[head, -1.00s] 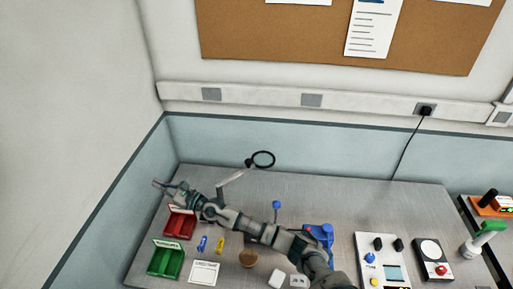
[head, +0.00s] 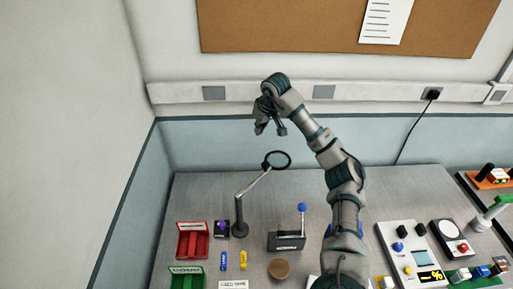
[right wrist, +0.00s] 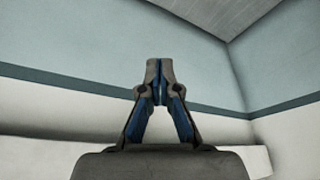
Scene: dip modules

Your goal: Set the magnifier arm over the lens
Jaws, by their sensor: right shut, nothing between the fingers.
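The magnifier stands at the back left of the bench on a dark post (head: 240,218). Its pale jointed arm (head: 256,186) slants up to the right and ends in a black ring (head: 277,160). A small dark square piece with a purple patch (head: 222,229) lies left of the post; I cannot tell whether it is the lens. The ring is not above this piece. My right gripper (head: 270,131) is raised above and behind the ring, apart from it. It is shut and empty, and also shows in the right wrist view (right wrist: 160,68). My left gripper is out of view.
A red bin (head: 192,240) and a green bin (head: 186,280) stand at the left. A dark fixture with a blue-knobbed lever (head: 287,241) is right of the magnifier. A brown round piece (head: 279,268) and blue and yellow pieces lie in front. Control boxes (head: 410,250) stand at right.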

